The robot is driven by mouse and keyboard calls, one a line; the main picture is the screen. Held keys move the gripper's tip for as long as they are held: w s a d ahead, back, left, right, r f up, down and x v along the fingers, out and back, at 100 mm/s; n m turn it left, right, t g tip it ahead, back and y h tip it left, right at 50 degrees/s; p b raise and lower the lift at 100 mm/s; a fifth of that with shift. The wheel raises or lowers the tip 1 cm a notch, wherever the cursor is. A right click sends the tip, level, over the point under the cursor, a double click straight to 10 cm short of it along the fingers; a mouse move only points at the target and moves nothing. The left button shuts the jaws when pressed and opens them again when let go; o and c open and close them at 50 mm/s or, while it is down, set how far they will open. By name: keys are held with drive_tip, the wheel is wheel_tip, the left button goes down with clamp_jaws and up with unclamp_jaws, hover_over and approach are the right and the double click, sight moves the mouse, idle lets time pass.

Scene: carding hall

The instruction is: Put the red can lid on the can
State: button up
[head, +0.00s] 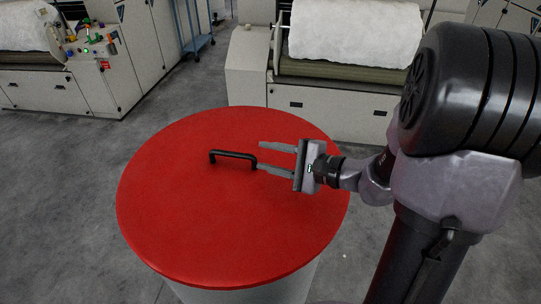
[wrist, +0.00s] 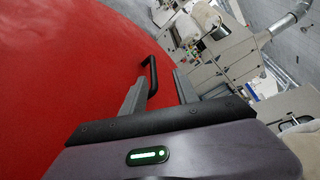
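The red can lid (head: 215,225) is a large round disc with a black bar handle (head: 233,154) on top. It lies over the top of the pale can (head: 245,294), whose side shows only below the lid's front edge. The lid looks about level; whether it is fully seated I cannot tell. My gripper (head: 261,156) is open above the lid, at the right end of the handle. In the wrist view the handle (wrist: 152,74) shows just beyond the left finger, inside the gap between the fingers (wrist: 161,76). Nothing is gripped.
A carding machine with a white roll (head: 355,32) stands behind the can. Grey floor (head: 60,215) is clear to the left.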

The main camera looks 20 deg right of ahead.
drive_tip(key=s+a+r+n+g, duration=0.1)
drive_tip(key=s+a+n+g, duration=0.7)
drive_tip(key=a, duration=0.5)
drive_tip(key=s+d+r+n+t+h, duration=0.1)
drive_tip(key=s+d+r+n+h, duration=0.1)
drive_tip(key=s+n+h, duration=0.2)
drive_tip(key=s+h, duration=0.3)
drive_tip(key=s, duration=0.4)
drive_tip(key=shift+d+r+n, duration=0.15)
drive_tip(key=shift+r+n, duration=0.2)
drive_tip(key=shift+n, duration=0.05)
